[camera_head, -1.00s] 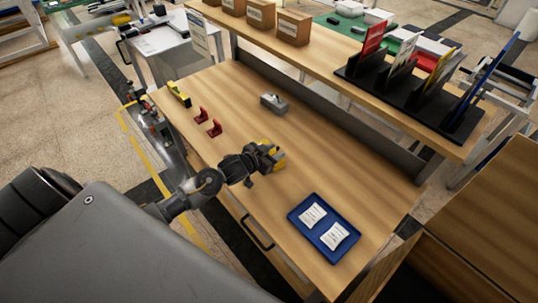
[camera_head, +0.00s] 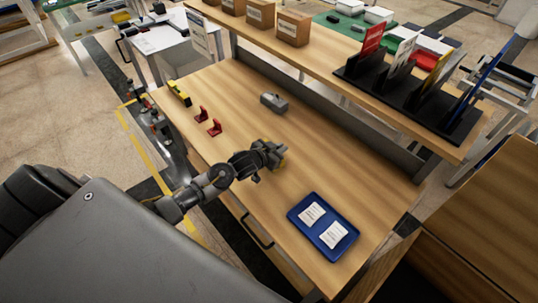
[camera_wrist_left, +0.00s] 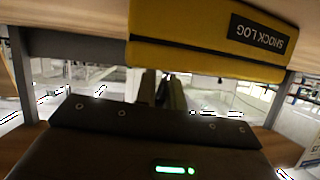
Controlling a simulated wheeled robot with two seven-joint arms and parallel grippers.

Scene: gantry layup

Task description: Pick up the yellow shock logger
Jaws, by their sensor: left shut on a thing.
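The yellow shock logger (camera_head: 283,161) is at the middle of the wooden bench, mostly hidden behind my left gripper (camera_head: 273,153) in the head view. In the left wrist view the logger (camera_wrist_left: 185,50) fills the top, a yellow block with a dark seam and a black label reading "SHOCK LOG" upside down. My left gripper is shut on it. The fingertips are not clear in either view, and I cannot tell whether the logger touches the bench. My right gripper is not in view.
A blue tray (camera_head: 295,216) with two white packets lies to the right of the gripper. A grey device (camera_head: 274,103), two red brackets (camera_head: 209,122) and a yellow level (camera_head: 179,93) lie farther back. A raised shelf (camera_head: 335,50) runs along the bench's back. Bench around the gripper is clear.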

